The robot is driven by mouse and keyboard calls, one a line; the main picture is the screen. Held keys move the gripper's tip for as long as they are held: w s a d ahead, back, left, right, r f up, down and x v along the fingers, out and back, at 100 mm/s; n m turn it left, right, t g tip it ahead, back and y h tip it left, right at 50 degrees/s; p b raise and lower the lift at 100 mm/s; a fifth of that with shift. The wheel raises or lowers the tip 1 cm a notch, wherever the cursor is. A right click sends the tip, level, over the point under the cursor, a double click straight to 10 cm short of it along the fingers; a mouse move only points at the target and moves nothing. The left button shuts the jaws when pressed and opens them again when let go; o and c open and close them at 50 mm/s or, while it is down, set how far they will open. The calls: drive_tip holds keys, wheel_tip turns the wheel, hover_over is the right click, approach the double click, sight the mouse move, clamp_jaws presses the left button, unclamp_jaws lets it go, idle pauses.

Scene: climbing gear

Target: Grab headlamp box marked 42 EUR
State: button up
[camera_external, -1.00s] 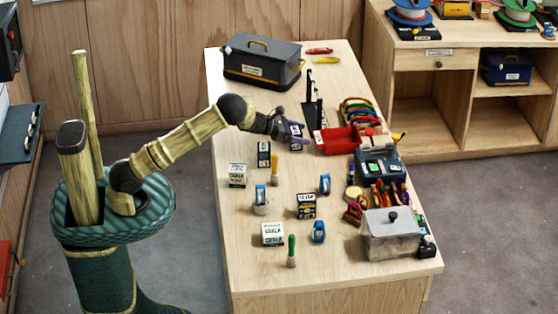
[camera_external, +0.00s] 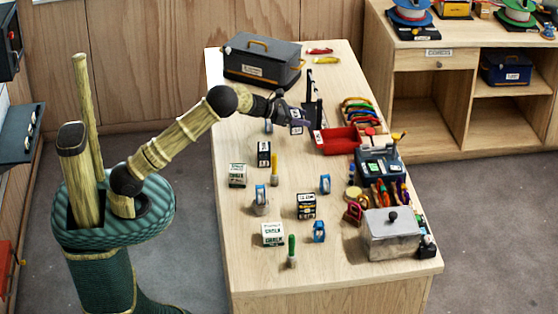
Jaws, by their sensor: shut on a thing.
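My gripper (camera_external: 296,121) is at the far part of the table, left of the red tray. It is shut on a small dark box (camera_external: 296,128) with a white label. The box seems held a little above the table top, and the fingers partly cover it. Similar dark boxes with white labels stand on the table: one (camera_external: 264,154) nearer and to the left, another (camera_external: 306,206) near the middle. The print on the labels is too small to read, so I cannot tell which one says 42 EUR.
A red tray (camera_external: 337,141) and a black upright stand (camera_external: 314,100) are close to the right of my gripper. A grey toolbox (camera_external: 262,62) stands behind. White chalk boxes (camera_external: 272,234), blue rolls and brushes stand in front. A grey lidded box (camera_external: 391,235) is at the near right.

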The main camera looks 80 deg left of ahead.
sight(299, 114)
drive_tip(key=shift+r, duration=1.55)
